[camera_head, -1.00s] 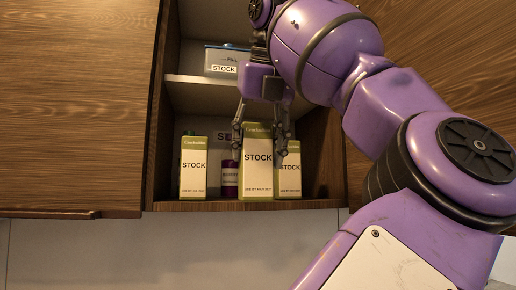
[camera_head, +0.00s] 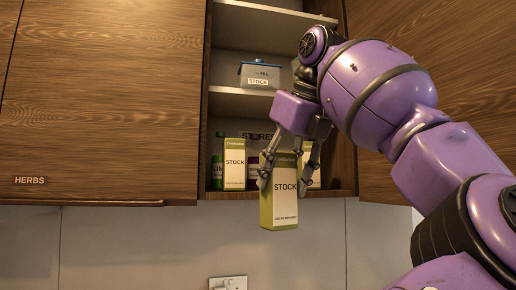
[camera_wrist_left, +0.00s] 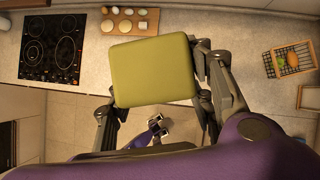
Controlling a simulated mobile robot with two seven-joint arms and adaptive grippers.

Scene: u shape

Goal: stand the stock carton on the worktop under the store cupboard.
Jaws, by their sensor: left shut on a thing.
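The green and cream stock carton (camera_head: 279,212) is upright, held just in front of the store cupboard (camera_head: 228,100), its base below the cupboard's bottom edge. My left gripper (camera_head: 284,185) is shut on it, one finger on each side. In the left wrist view the carton's plain green top (camera_wrist_left: 154,71) fills the space between the fingers of my left gripper (camera_wrist_left: 155,95). The grey worktop (camera_wrist_left: 225,28) lies below in that view, partly hidden by the carton.
Another stock carton (camera_head: 234,163) stands on the cupboard's bottom shelf, with a green bottle (camera_head: 217,170) at its left. A blue-lidded tub (camera_head: 260,76) is above. The left wrist view shows a hob (camera_wrist_left: 52,48), a board with food (camera_wrist_left: 130,20) and a wooden crate (camera_wrist_left: 287,61).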

